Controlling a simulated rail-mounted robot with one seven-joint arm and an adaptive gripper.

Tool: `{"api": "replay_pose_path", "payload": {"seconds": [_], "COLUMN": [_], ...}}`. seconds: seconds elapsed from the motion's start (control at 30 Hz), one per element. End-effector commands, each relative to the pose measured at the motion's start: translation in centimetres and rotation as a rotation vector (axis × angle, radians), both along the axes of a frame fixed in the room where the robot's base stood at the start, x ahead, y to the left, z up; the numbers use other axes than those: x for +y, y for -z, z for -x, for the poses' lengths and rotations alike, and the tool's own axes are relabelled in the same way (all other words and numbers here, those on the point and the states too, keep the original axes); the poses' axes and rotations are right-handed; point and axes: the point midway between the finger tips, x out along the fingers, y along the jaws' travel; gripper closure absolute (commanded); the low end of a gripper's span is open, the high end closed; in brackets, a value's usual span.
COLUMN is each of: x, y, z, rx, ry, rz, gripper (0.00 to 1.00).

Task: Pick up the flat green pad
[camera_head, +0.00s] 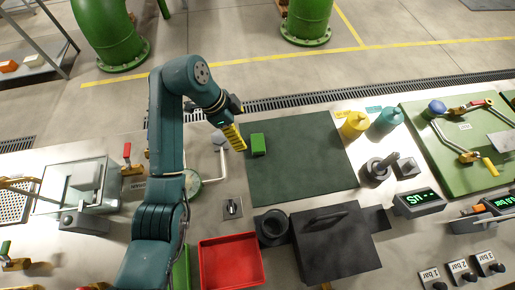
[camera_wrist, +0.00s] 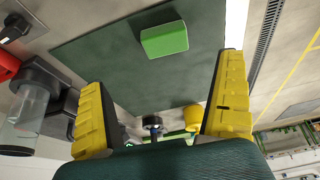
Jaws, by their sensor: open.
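The flat green pad (camera_head: 258,144) lies near the upper left corner of the dark green mat (camera_head: 300,180). In the wrist view the pad (camera_wrist: 165,39) shows in the upper middle, beyond the gap between my fingers. My gripper (camera_head: 239,141) has yellow fingers and is just left of the pad in the head view. In the wrist view my gripper (camera_wrist: 163,78) is open, with its fingers wide apart and nothing between them. The pad is not touched in the wrist view. The exact height of my gripper above the mat is hard to tell.
A red tray (camera_head: 231,263) and a dark box with a handle (camera_head: 335,243) stand in front of the mat. Yellow (camera_head: 354,125) and teal (camera_head: 388,120) bottles stand at its right back. A glass-sided case (camera_head: 75,187) is at the left. Most of the mat is clear.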

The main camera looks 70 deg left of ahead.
Motion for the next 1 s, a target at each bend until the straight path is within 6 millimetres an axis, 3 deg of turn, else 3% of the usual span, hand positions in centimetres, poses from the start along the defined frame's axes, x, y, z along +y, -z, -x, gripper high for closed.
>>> {"api": "replay_pose_path", "payload": {"seconds": [0.03,0.2,0.47,0.73,0.97,1.0], "x": [-0.1,-0.3,-0.4,-0.5,-0.5,-0.5], "y": [2.2,5.3,6.7,10.4,10.6,10.6], "z": [-0.5,-1.9,-2.8,-4.9,-5.1,-5.0], "rx": [0.0,-0.001,-0.001,0.001,0.0,0.0], "ry": [0.001,0.0,-0.002,-0.001,-0.002,-0.002], "rz": [-0.002,-0.003,-0.004,-0.001,-0.003,-0.003], "gripper": [0.0,0.0,0.0,0.0,0.0,0.06]}}
